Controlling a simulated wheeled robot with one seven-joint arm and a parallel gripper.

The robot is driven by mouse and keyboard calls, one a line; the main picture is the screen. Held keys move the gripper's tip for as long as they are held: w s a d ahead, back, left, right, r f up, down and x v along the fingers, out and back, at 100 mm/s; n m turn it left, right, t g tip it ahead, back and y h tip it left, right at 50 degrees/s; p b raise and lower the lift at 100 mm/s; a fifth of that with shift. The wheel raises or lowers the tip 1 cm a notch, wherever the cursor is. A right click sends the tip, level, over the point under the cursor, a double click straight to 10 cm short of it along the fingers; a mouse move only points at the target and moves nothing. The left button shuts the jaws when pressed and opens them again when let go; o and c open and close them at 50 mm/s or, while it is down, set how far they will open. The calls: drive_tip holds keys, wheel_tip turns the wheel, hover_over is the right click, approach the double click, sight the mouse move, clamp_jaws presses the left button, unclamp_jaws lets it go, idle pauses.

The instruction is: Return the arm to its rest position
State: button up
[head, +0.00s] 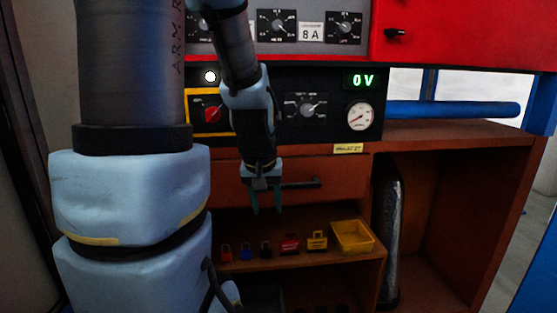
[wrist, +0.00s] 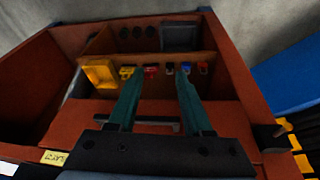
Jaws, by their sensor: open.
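My gripper (head: 266,212) hangs pointing down in front of the wooden cabinet, close to the drawer (head: 225,185) and its dark handle (head: 301,184). Its two green fingers are apart with nothing between them. In the wrist view my gripper (wrist: 158,95) is also open and empty, with the drawer handle (wrist: 155,121) showing beyond it. My arm reaches down across the left and middle of the head view and hides part of the panel and cabinet.
A shelf below holds several small padlocks (head: 246,251) and a yellow bin (head: 352,236). Above is a panel with a red switch (head: 213,114), a gauge (head: 360,116) and a display reading 0 V (head: 363,80). A grey cylinder (head: 390,240) stands in the right compartment.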

drive_tip(key=s+a+f+g, duration=0.1)
drive_tip(key=s+a+f, duration=0.25)
drive_tip(key=s, duration=0.25)
drive_tip(key=w+d+r+p+v, duration=0.1)
drive_tip(key=w+p+v, duration=0.2)
drive_tip(key=p+v, duration=1)
drive_tip(key=shift+m+g+y, duration=0.3)
drive_tip(key=f+b, duration=0.5)
drive_tip(key=shift+s+a, duration=0.35)
drive_tip(key=shift+a, duration=0.05)
